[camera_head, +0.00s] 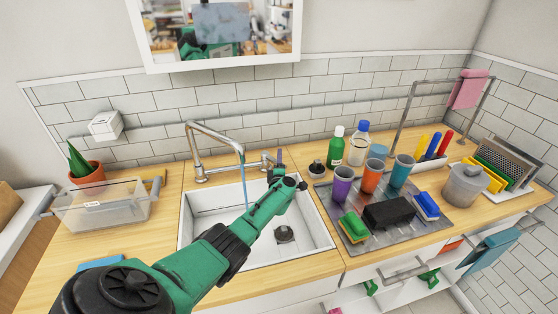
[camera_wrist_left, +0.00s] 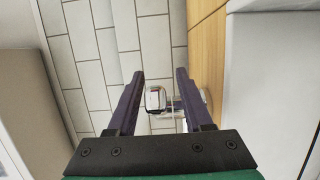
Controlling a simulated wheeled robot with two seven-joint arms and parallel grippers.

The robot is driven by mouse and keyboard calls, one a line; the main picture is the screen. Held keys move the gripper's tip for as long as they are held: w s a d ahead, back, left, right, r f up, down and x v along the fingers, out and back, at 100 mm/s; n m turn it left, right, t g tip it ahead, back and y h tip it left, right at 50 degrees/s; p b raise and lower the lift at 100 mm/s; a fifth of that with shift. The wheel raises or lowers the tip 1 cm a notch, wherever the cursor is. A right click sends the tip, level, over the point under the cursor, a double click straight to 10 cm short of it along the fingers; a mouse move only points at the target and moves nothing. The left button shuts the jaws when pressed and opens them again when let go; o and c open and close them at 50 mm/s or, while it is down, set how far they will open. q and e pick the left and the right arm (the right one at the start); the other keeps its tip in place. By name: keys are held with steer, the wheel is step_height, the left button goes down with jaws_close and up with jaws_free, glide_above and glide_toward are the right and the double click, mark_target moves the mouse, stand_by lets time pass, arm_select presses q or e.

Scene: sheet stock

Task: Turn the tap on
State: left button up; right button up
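The silver tap (camera_head: 201,150) stands behind the white sink (camera_head: 205,217), its spout arching over the basin. A thin blue stream (camera_head: 244,178) runs down from the spout end. The tap's lever side (camera_head: 252,165) lies right of the spout, partly hidden by my left gripper (camera_head: 274,162). In the left wrist view the dark fingers of this gripper (camera_wrist_left: 159,75) are spread apart. A shiny metal tap part (camera_wrist_left: 155,98) shows between them; I cannot tell whether a finger touches it. My right gripper is in neither view.
A grey mat (camera_head: 376,243) right of the sink holds cups, sponges and a black block. Bottles (camera_head: 337,148) stand behind it. A clear bin (camera_head: 100,210) and a potted plant (camera_head: 86,172) stand left. The tiled wall (camera_head: 240,100) is close behind the tap.

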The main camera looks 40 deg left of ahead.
arm_select(q)
steer(key=shift+s+r, duration=0.1)
steer(key=shift+r, duration=0.05)
steer(key=p+v, duration=0.6)
steer(key=v, duration=0.8)
steer(key=shift+d, duration=0.1)
steer(key=shift+s, duration=0.1)
